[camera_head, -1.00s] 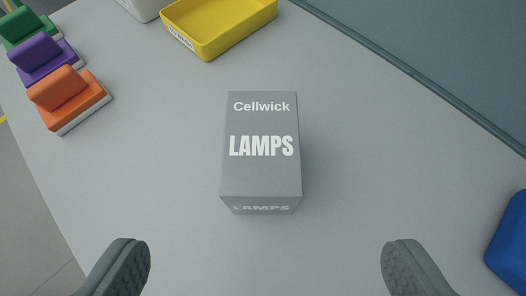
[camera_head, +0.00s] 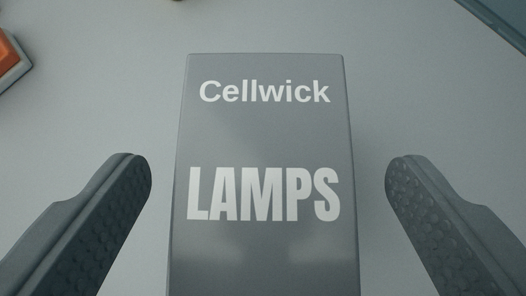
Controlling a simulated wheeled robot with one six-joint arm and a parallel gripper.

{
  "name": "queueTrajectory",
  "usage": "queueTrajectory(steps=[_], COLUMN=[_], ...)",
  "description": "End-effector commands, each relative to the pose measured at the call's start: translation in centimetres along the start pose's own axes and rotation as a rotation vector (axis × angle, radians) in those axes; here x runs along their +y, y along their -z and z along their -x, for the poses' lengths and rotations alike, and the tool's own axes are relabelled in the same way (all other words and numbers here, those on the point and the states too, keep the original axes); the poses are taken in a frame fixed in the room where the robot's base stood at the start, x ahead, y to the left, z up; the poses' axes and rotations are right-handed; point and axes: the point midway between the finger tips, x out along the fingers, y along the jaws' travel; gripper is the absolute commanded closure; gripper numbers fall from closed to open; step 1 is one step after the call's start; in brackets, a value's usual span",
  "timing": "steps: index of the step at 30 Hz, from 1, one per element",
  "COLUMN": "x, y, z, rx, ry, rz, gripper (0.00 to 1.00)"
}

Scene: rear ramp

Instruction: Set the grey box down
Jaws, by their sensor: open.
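The grey box (camera_head: 264,140) stands on the light grey surface in the middle of the head camera view. Its top face reads "Cellwick LAMPS", and its lower end runs out of the picture. My gripper (camera_head: 268,172) is open, with one finger on each side of the box. A clear gap shows between each finger and the box, so neither finger appears to touch it. Whether the fingertips are above or below the box's top face is hard to tell.
A darker blue-grey strip (camera_head: 500,18) crosses the top right corner. The light grey surface (camera_head: 400,90) around the box is clear.

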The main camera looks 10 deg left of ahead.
Motion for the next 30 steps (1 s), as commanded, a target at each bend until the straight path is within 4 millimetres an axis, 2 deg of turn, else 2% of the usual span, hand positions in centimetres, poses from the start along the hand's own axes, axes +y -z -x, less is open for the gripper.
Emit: queueTrajectory(steps=[6,9,17,25,27,30], x=[-0.1,-0.1,-0.1,-0.1,-0.1,-0.1], y=[0.1,0.1,0.1,0.1,0.2,0.2], z=[-3.1,-4.0,-4.2,-4.2,-4.1,-4.1], rx=[-0.003,-0.002,-0.001,-0.001,0.0,0.0], ry=[0.001,0.0,0.0,0.0,0.0,0.0], rz=[-0.001,0.0,0.0,0.0,0.0,0.0], gripper=[0.15,0.15,0.17,0.7,0.78,0.78])
